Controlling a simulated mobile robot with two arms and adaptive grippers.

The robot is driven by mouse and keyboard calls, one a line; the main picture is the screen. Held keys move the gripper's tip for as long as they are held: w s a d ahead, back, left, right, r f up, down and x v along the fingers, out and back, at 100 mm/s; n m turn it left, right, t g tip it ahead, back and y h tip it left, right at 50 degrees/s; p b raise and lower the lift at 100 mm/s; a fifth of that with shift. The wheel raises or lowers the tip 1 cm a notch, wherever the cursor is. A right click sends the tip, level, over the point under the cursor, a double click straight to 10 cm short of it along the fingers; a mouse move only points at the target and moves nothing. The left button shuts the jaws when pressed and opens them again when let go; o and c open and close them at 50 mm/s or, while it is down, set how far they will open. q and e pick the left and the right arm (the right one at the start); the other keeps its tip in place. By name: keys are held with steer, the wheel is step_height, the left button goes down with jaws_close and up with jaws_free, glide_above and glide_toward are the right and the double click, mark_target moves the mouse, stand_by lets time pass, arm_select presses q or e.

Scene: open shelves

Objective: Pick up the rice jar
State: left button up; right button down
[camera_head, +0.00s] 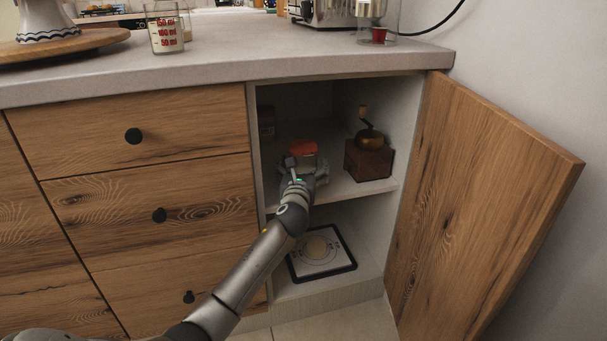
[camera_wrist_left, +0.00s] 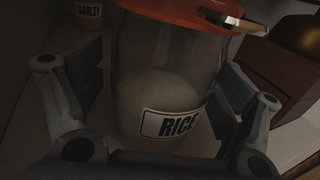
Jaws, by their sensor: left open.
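The rice jar stands on the upper shelf of the open cabinet. In the head view its orange lid (camera_head: 303,147) shows above my left gripper (camera_head: 303,176), which hides most of the jar. In the left wrist view the glass rice jar (camera_wrist_left: 165,90) fills the middle, with a white RICE label (camera_wrist_left: 172,124) and pale contents. The fingers of my left gripper (camera_wrist_left: 160,100) are open, one on each side of the jar. I cannot tell whether they touch it. My right gripper is not in view.
A barley jar (camera_wrist_left: 90,13) stands behind at left. A wooden coffee grinder (camera_head: 369,157) stands close at right on the same shelf. The open cabinet door (camera_head: 480,190) bounds the right side. A flat black-framed item (camera_head: 320,252) lies on the lower shelf. The countertop (camera_head: 240,45) is above.

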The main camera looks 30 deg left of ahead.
arm_select(q)
steer(key=c, duration=1.3)
steer(key=shift+r, duration=0.1)
steer(key=shift+c, duration=1.1)
steer(key=shift+r, duration=0.15)
